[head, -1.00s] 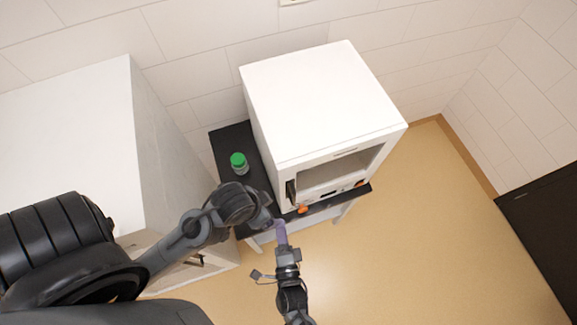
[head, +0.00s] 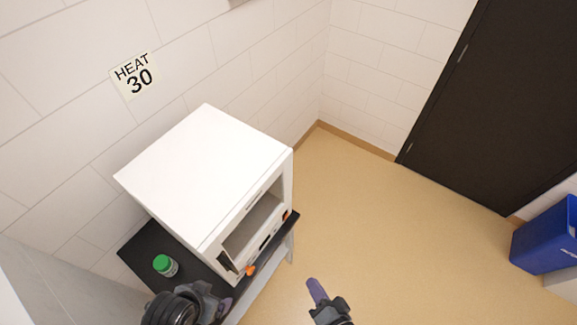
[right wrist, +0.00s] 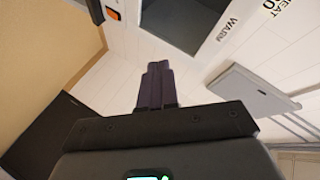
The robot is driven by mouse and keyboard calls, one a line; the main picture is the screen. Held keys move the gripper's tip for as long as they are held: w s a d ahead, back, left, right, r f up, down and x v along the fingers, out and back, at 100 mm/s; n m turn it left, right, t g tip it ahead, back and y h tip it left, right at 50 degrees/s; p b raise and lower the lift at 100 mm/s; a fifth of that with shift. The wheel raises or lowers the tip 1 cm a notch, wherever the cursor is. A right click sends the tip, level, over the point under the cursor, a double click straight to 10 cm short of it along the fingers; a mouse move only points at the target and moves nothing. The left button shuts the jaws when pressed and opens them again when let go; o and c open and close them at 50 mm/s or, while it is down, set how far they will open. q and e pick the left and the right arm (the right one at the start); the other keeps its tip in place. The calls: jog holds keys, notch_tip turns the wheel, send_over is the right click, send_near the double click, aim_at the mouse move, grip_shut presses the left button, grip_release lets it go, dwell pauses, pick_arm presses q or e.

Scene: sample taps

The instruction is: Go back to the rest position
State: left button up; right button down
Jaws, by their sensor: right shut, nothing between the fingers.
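My right gripper (head: 314,286) is at the bottom of the head view, over the open floor to the right of the white box oven (head: 205,165). Its purple fingers are together with nothing between them; the right wrist view shows the same closed fingers (right wrist: 157,70). Part of my left arm shows at the bottom of the head view, in front of the black table top.
The oven stands on a black-topped table (head: 150,247) with a green-capped jar (head: 165,265) on it. A blue bin (head: 545,237) is at the right, near a dark door (head: 490,110). A "HEAT 30" sign (head: 135,78) is on the wall. The floor right of the table is clear.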

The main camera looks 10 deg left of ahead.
jog(key=d+r+n+g+h, duration=0.1)
jog(key=d+r+h, duration=0.15)
jog(key=d, duration=0.35)
jog(key=d+r+n+g+h, duration=0.2)
jog(key=d+h, duration=0.1)
jog(key=d, duration=0.4)
jog(key=s+d+n+g+h, duration=0.2)
jog(key=s+d+n+g, duration=0.1)
jog(key=s, duration=0.4)
jog(key=shift+s+d+f+g, duration=0.15)
jog(key=shift+d+g, duration=0.65)
jog(key=shift+d, duration=0.25)
